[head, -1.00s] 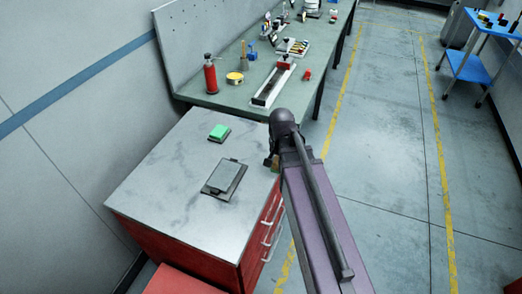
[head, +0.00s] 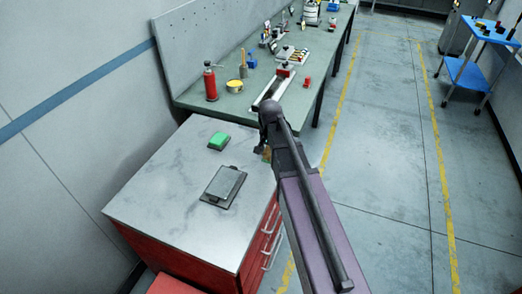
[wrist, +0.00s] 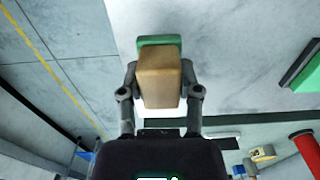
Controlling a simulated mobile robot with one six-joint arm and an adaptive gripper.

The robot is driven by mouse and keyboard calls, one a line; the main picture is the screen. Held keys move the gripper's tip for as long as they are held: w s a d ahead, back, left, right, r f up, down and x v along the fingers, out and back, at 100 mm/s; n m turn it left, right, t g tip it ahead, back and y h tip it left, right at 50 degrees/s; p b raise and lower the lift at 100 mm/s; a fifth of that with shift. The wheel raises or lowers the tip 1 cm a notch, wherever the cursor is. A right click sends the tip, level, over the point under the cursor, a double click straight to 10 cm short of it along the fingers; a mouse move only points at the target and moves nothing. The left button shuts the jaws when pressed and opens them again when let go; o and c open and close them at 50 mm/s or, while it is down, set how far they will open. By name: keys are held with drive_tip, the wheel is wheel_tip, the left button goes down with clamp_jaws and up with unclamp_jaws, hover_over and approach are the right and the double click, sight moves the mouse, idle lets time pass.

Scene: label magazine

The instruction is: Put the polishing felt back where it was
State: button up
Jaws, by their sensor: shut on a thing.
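My gripper (wrist: 160,82) is shut on a tan block with a green end (wrist: 160,68), which I take to be the polishing felt. In the wrist view both fingers press its sides. In the head view a small part of the tan block (head: 266,154) shows beside the cabinet's right edge, and the arm hides most of the gripper. The block looks held above the surface; its height is unclear. A separate green block (head: 218,142) lies on the pale cabinet top (head: 160,190), and it also shows at the right of the wrist view (wrist: 306,66).
A dark plate with a grey pad (head: 223,187) lies on the cabinet top. The green workbench (head: 190,100) behind holds a red bottle (head: 210,84), a yellow tin (head: 234,86) and a long tray (head: 270,92). The cabinet's left part is clear. A blue cart (head: 468,74) stands far right.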

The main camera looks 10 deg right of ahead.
drive_tip(key=w, duration=0.5)
drive_tip(key=shift+w+a+f, duration=0.15)
drive_tip(key=shift+a+f, duration=0.1)
drive_tip(key=shift+a, duration=0.05)
drive_tip(key=shift+w, duration=0.45)
drive_tip(key=shift+w+f+b, duration=0.25)
drive_tip(key=shift+f+b, duration=0.1)
drive_tip(key=shift+b, duration=0.15)
drive_tip(key=shift+f+b, duration=1.5)
drive_tip(key=shift+b, duration=0.05)
drive_tip(key=shift+s+f, duration=0.1)
drive_tip(key=o, duration=1)
